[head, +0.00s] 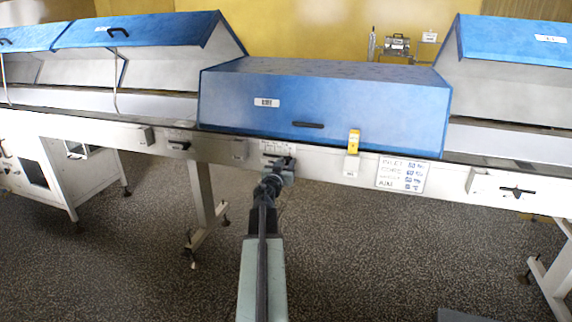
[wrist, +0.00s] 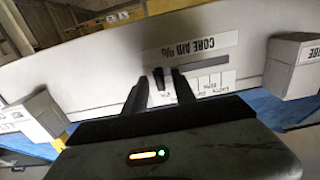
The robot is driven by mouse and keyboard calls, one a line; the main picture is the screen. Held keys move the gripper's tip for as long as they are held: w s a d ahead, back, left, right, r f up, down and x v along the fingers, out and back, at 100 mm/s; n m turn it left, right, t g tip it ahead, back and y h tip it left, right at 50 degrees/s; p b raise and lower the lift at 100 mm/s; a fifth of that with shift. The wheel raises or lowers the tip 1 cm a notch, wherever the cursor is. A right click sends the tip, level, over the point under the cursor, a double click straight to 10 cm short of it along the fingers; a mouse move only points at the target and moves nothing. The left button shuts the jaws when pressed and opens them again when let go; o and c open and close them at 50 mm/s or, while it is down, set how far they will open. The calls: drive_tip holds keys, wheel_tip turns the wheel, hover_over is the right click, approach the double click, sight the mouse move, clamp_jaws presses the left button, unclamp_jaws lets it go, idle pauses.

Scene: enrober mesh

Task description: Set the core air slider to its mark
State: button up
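The core air slider is on the white front rail. In the wrist view its label "CORE AIR %" (wrist: 205,45) reads upside down. A dark slot (wrist: 215,63) runs beside it, with a white scale plate (wrist: 212,84) along the slot. The small black slider knob (wrist: 159,79) stands near the slot's left end in this view. My gripper (wrist: 161,82) has one dark finger on each side of the knob, with gaps showing, so it looks open. In the head view my gripper (head: 278,170) is at the rail and covers the knob. The scale plate also shows there (head: 278,148).
A white sign (head: 401,174) with handwritten-looking settings hangs right of the slider; its numbers are hard to read. A yellow-tagged piece (head: 353,142) is on the rail. A blue hood (head: 320,105) stands above. Small boxes (wrist: 294,66) (wrist: 33,116) flank the slider.

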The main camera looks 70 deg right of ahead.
clamp_jaws()
drive_tip(key=shift+a, duration=0.1)
idle(1.2)
